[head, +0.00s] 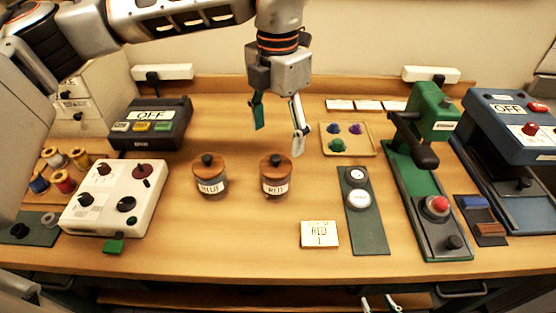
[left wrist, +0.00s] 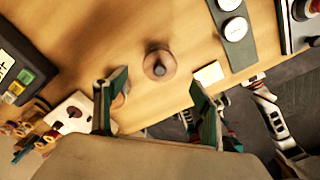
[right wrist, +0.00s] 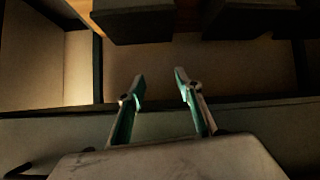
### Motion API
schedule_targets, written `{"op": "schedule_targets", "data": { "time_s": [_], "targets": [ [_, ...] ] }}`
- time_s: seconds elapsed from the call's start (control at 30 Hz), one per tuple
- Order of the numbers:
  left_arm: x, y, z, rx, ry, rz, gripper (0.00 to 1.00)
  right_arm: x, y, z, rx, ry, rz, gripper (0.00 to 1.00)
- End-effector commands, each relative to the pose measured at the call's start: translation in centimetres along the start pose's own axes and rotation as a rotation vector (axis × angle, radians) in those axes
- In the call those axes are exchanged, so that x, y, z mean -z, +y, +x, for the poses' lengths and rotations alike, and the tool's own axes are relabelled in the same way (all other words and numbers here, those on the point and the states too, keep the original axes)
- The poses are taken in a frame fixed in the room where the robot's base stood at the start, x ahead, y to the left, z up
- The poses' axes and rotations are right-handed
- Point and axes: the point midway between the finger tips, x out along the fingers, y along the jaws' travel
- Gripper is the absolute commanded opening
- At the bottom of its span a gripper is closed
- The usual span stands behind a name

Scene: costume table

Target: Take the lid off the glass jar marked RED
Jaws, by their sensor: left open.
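The glass jar marked RED (head: 276,187) stands upright on the table with its round wooden lid (head: 275,164) and dark knob on. The lid also shows from above in the left wrist view (left wrist: 160,66). A second jar, marked BLUE (head: 210,187), stands to its left with a like lid on. My left gripper (head: 278,136) is open and empty, above and behind the RED jar, fingers pointing down. In the left wrist view one finger partly covers the BLUE jar's lid. My right gripper (head: 380,304) is open and empty, low at the table's front edge; its fingers show apart (right wrist: 157,92).
A card reading RED 1 (head: 320,234) lies right of the jars. A white knob box (head: 115,200) and a dark OFF box (head: 150,123) stand left. A dark strip with round pieces (head: 372,237) and a green press (head: 412,190) stand right. Table around the jars is clear.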

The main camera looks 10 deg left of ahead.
Motion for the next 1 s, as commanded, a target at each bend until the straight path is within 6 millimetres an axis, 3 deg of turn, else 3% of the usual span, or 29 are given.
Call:
{"op": "schedule_targets", "data": {
  "time_s": [0.5,0.83,1.0],
  "targets": [
    [0.6,-0.1,6.2,0.007,0.002,0.003,0.69,0.3,0.0,-0.4,0.001,-0.003,0.0,0.35],
    [0.5,-0.1,7.0,0.006,0.0,0.003,0.69,0.5,0.1,-0.4,0.0,-0.001,0.0,0.35],
    [0.5,-0.1,7.0,0.006,0.001,0.003,0.31,0.6,0.1,-0.4,0.0,0.001,0.0,0.35]
  ]
}}
